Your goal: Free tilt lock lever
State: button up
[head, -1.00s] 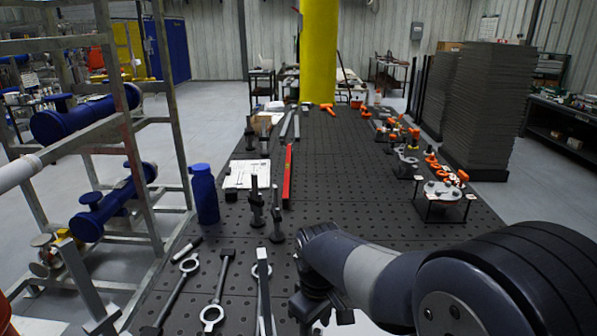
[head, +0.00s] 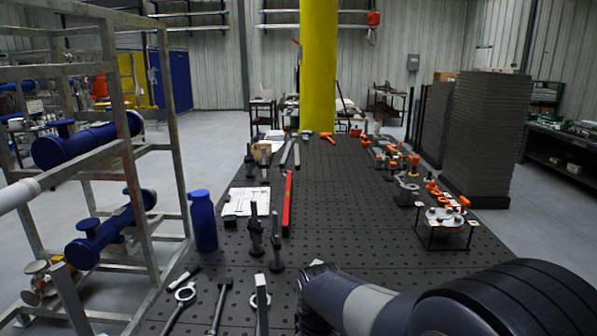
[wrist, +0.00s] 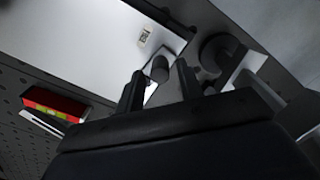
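In the wrist view my gripper (wrist: 158,70) is open, with its two dark fingers apart. A short grey rounded knob (wrist: 160,69) shows in the gap between the fingertips; it looks like the end of the tilt lock lever, but I cannot be sure. A gap shows below the knob, and I cannot tell whether either finger touches it. A pale flat panel (wrist: 90,35) with a small label lies behind, at the upper left. In the head view only my arm shows at the lower right; my gripper and the lever are not visible there.
A long dark perforated table (head: 335,200) runs ahead, bearing a blue bottle (head: 203,222), a red level (head: 287,205), clamps and wrenches. A small fixture stand (head: 446,222) is at the right. A steel rack (head: 125,150) with blue pipes stands left. A red-and-yellow object (wrist: 55,102) shows in the wrist view.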

jog(key=c, duration=0.5)
jog(key=shift+o, duration=0.2)
jog(key=shift+d, duration=0.35)
jog(key=o, duration=1)
jog(key=shift+r+p, duration=3.1)
jog(key=shift+r, duration=0.5)
